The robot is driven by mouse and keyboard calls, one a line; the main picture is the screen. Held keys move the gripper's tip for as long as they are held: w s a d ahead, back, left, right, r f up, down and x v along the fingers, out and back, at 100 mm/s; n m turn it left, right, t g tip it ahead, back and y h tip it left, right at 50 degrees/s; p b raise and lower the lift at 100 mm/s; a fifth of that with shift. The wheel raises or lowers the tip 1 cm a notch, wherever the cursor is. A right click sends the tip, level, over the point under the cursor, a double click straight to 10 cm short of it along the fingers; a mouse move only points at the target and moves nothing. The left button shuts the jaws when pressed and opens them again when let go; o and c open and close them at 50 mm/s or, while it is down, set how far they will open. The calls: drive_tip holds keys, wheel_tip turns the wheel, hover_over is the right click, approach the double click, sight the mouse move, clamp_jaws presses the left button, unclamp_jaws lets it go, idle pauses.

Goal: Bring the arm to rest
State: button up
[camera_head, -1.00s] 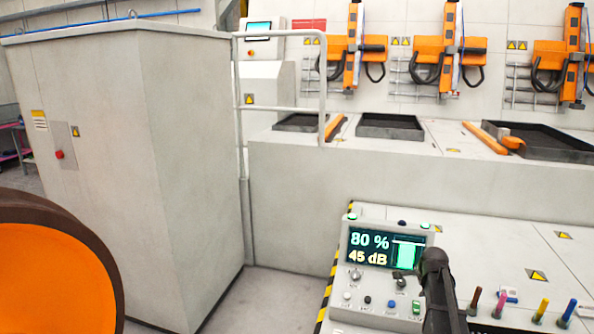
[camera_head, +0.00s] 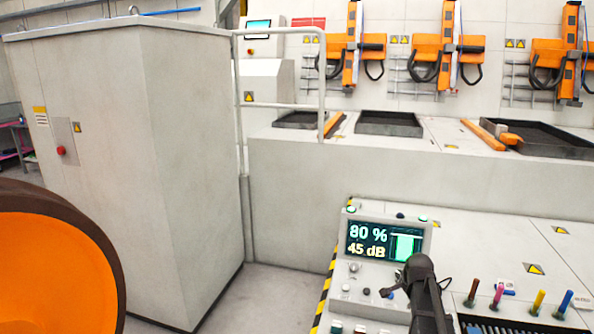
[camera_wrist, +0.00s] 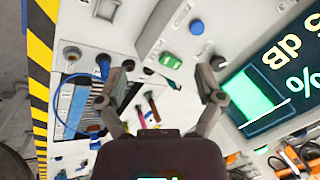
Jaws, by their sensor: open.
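My gripper (camera_wrist: 172,66) is open in the wrist view, its two fingers spread wide with nothing between them. In the head view the dark end of my arm (camera_head: 424,290) stands in front of the control console (camera_head: 347,273), hiding part of its button panel. The console screen (camera_head: 385,243) reads 80 % and 45 dB; it also shows at the right in the wrist view (camera_wrist: 258,95). A green button (camera_wrist: 168,58) and a blue button (camera_wrist: 197,27) lie beyond the fingers. I cannot tell the exact gap between fingertips and panel.
Colored handles (camera_head: 538,303) stand right of my arm. A tall grey cabinet (camera_head: 190,160) fills the left, with a large orange-faced round part (camera_head: 55,270) in front. Orange gantry units (camera_head: 432,57) hang at the back. Bare floor (camera_head: 265,300) shows between cabinet and console.

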drive_tip(key=s+a+f+n+g+b, duration=0.2)
drive_tip(key=s+a+f+n+b, duration=0.1)
drive_tip(key=s+a+n, duration=0.4)
drive_tip(key=s+a+f+n+g+b, duration=0.2)
drive_tip(key=s+a+f+n, duration=0.3)
drive_tip(key=s+a, duration=0.5)
drive_tip(key=s+n+b, duration=0.1)
drive_tip(key=s, duration=0.3)
drive_tip(key=shift+s+f+n+b, duration=0.2)
drive_tip(key=shift+f+n+b, duration=0.1)
drive_tip(key=shift+n+b, duration=0.1)
idle(1.6)
